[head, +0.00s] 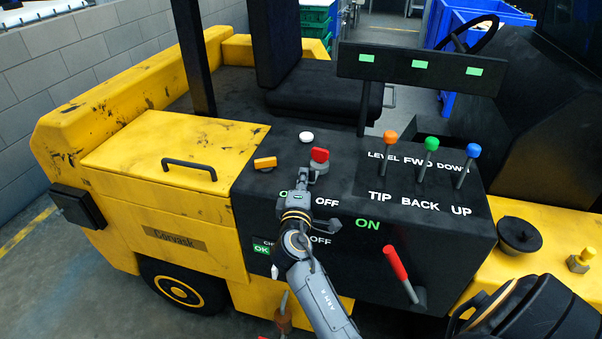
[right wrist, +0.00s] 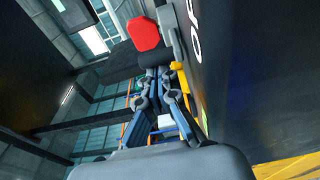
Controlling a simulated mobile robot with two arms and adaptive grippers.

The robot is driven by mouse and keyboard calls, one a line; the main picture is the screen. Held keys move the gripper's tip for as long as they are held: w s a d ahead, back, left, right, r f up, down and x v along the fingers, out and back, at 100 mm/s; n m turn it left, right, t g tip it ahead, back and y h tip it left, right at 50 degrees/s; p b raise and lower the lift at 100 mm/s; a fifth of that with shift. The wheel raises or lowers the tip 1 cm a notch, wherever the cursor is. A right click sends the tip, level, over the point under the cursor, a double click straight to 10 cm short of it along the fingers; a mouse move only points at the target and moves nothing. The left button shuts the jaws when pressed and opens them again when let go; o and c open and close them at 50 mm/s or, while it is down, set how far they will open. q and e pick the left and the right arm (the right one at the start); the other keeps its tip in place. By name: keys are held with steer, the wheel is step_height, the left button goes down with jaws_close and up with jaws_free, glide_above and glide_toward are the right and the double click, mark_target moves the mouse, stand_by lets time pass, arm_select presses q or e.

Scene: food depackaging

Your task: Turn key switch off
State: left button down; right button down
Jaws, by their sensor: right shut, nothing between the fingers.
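The red knob of the switch (head: 320,155) stands on a grey base on the black panel, above the white OFF label. My right gripper (head: 302,176) is just below and left of it and covers part of the ON label. In the right wrist view the red knob (right wrist: 144,34) is beyond the fingertips, with a grey part beside it and a dark cylinder below it. My right gripper (right wrist: 174,68) is shut and empty. Its tips are close to the dark cylinder; I cannot tell whether they touch. My left gripper is not in view.
Right on the panel stand orange (head: 390,136), green (head: 432,143) and blue (head: 474,150) knobbed levers. A red-handled lever (head: 396,262) sticks out in front. A yellow-orange switch (head: 265,162) and a white button (head: 306,137) are near the knob. A seat (head: 320,100) is behind.

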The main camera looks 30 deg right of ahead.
mark_target(314, 174)
steer(key=shift+s+d+r+n+t+y, duration=0.2)
steer(key=shift+s+n+t+y, duration=0.1)
steer(key=shift+s+y, duration=0.1)
steer(key=shift+p, duration=0.4)
steer(key=shift+s+d+n+t+y+p, duration=0.25)
steer(key=shift+n+t+y+p, duration=0.25)
steer(key=shift+n+y+p, duration=0.15)
steer(key=shift+s+d+n+t+y+p, duration=0.3)
steer(key=shift+s+n+t+y+p, duration=0.3)
steer(key=shift+y, duration=0.45)
steer(key=shift+s+d+n+y, duration=0.1)
steer(key=shift+d+n+y, duration=0.1)
steer(key=shift+n+y, duration=0.2)
steer(key=shift+s+d+f, duration=0.15)
steer(key=shift+s+d, duration=0.15)
steer(key=shift+d, duration=0.1)
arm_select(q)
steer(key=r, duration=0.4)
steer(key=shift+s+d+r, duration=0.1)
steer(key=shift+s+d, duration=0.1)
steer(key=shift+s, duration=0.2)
arm_select(e)
steer(key=shift+s+d, duration=0.1)
steer(key=shift+d, duration=0.05)
steer(key=shift+s+d, duration=0.15)
steer(key=shift+d, duration=0.1)
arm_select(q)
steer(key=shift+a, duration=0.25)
